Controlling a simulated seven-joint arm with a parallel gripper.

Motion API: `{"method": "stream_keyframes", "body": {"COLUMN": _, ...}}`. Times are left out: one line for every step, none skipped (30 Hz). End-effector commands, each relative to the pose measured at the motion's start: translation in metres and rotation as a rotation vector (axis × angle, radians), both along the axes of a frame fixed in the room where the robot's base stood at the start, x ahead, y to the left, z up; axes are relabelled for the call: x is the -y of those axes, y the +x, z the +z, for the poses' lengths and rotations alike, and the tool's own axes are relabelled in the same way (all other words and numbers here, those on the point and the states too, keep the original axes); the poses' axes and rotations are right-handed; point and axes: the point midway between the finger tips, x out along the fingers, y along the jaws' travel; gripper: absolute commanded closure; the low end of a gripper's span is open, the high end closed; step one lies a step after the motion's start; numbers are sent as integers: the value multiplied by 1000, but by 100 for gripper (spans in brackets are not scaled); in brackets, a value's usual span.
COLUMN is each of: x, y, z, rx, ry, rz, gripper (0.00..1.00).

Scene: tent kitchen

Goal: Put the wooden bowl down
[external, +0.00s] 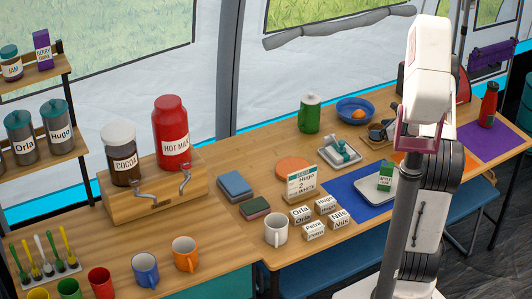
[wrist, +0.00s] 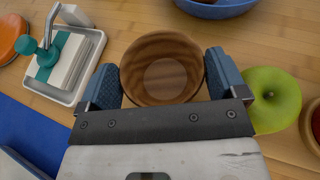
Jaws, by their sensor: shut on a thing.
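The wooden bowl (wrist: 165,45) is round, with brown striped grain and a paler round bottom, and I look down into it in the wrist view. It is empty. My gripper (wrist: 163,68) is shut on it, with one blue-grey finger on each side. The bowl is over the wooden table (wrist: 118,22), and I cannot tell whether its base touches the wood.
A green apple (wrist: 272,98) lies close to the right finger. A blue bowl (external: 356,109) holding something orange is beyond the wooden bowl. A white tray (wrist: 66,62) with a teal-handled item stands left. Bare table shows between the tray and wooden bowl.

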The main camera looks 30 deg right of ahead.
Motion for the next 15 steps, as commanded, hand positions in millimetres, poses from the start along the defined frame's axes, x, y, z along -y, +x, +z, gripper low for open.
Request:
{"method": "stream_keyframes", "body": {"x": 0, "y": 0, "z": -1, "rx": 0, "ry": 0, "rz": 0, "gripper": 35}}
{"method": "stream_keyframes", "body": {"x": 0, "y": 0, "z": -2, "rx": 0, "ry": 0, "rz": 0, "gripper": 35}}
{"method": "stream_keyframes", "body": {"x": 0, "y": 0, "z": -3, "rx": 0, "ry": 0, "rz": 0, "gripper": 35}}
{"method": "stream_keyframes", "body": {"x": 0, "y": 0, "z": -3, "rx": 0, "ry": 0, "rz": 0, "gripper": 35}}
{"method": "stream_keyframes", "body": {"x": 0, "y": 0, "z": -4, "rx": 0, "ry": 0, "rz": 0, "gripper": 35}}
{"method": "stream_keyframes", "body": {"x": 0, "y": 0, "z": -5, "rx": 0, "ry": 0, "rz": 0, "gripper": 35}}
{"method": "stream_keyframes", "body": {"x": 0, "y": 0, "z": -5, "rx": 0, "ry": 0, "rz": 0, "gripper": 35}}
{"method": "stream_keyframes", "body": {"x": 0, "y": 0, "z": -6, "rx": 0, "ry": 0, "rz": 0, "gripper": 35}}
{"method": "stream_keyframes", "body": {"x": 0, "y": 0, "z": -6, "rx": 0, "ry": 0, "rz": 0, "gripper": 6}}
{"method": "stream_keyframes", "body": {"x": 0, "y": 0, "z": -6, "rx": 0, "ry": 0, "rz": 0, "gripper": 2}}
{"method": "stream_keyframes", "body": {"x": 0, "y": 0, "z": -6, "rx": 0, "ry": 0, "rz": 0, "gripper": 0}}
{"method": "stream_keyframes", "body": {"x": 0, "y": 0, "z": -6, "rx": 0, "ry": 0, "rz": 0, "gripper": 0}}
{"method": "stream_keyframes", "body": {"x": 0, "y": 0, "z": -6, "rx": 0, "ry": 0, "rz": 0, "gripper": 0}}
{"method": "stream_keyframes", "body": {"x": 0, "y": 0, "z": -6, "rx": 0, "ry": 0, "rz": 0, "gripper": 0}}
{"method": "stream_keyframes", "body": {"x": 0, "y": 0, "z": -6, "rx": 0, "ry": 0, "rz": 0, "gripper": 0}}
